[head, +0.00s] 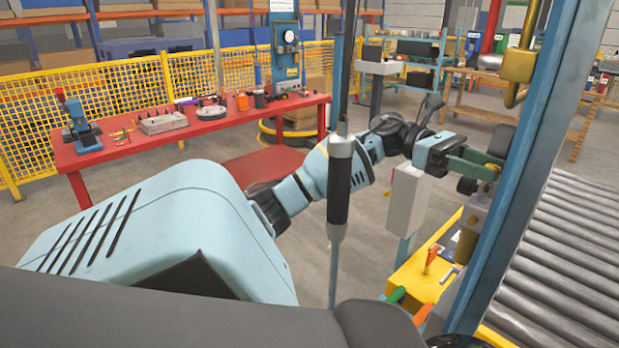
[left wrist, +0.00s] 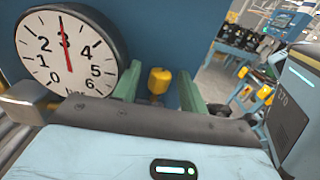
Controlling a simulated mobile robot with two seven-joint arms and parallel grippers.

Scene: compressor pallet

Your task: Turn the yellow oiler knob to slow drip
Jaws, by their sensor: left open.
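The yellow oiler knob (left wrist: 158,80) shows in the left wrist view as a small rounded yellow cap, in the gap between the two green fingers of my left gripper. The fingers stand apart on either side of it, and I see no contact. In the head view my left gripper (head: 482,165) reaches in beside the blue post, open. I cannot make out the knob in the head view. My right gripper is not in view.
A round white dial (left wrist: 68,52) with a red needle near 3 sits close left of the fingers. The blue post (head: 536,150) rises beside the gripper, with a roller conveyor (head: 565,265) to its right. A red bench (head: 190,127) stands behind at the left.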

